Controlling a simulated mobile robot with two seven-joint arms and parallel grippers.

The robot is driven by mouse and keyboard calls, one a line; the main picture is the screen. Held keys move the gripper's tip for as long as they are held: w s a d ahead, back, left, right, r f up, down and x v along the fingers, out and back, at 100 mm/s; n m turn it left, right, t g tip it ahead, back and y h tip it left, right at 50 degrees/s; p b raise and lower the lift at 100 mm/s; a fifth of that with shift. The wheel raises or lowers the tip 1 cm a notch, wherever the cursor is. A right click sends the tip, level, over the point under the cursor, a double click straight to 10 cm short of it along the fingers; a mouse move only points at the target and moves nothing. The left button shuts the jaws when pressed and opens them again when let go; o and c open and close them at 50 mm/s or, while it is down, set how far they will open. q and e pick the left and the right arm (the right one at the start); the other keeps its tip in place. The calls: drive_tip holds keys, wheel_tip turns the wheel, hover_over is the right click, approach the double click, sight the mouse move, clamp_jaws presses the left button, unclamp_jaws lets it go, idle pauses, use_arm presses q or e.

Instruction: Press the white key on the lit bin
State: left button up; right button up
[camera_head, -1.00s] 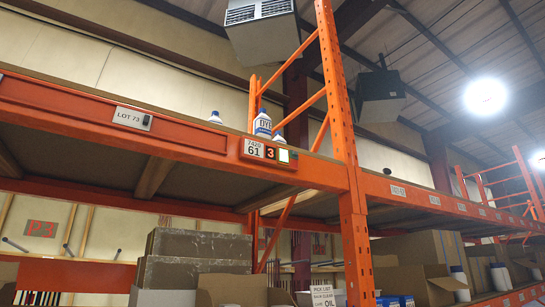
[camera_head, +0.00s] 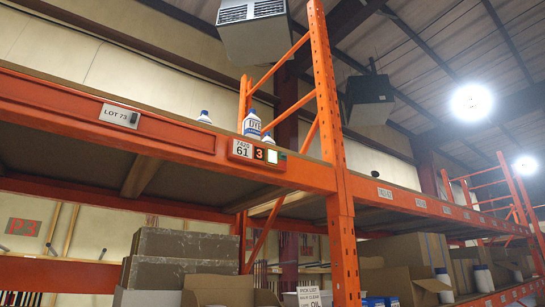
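The lit module sits on the orange upper shelf beam (camera_head: 180,138), left of the orange upright post (camera_head: 332,150). It has a white label (camera_head: 242,149) reading 7420 61, a red display (camera_head: 259,153) showing 3, and a bright white key (camera_head: 272,156) with a greenish edge at its right. White bottles with blue caps (camera_head: 252,124) stand on the shelf above it. Neither of my grippers shows in the head view.
A LOT 73 label (camera_head: 117,114) is on the same beam to the left. Grey boxes (camera_head: 185,245), an open cardboard box (camera_head: 220,290) and other cartons (camera_head: 405,250) fill the lower shelf. The front of the beam around the module looks unobstructed.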

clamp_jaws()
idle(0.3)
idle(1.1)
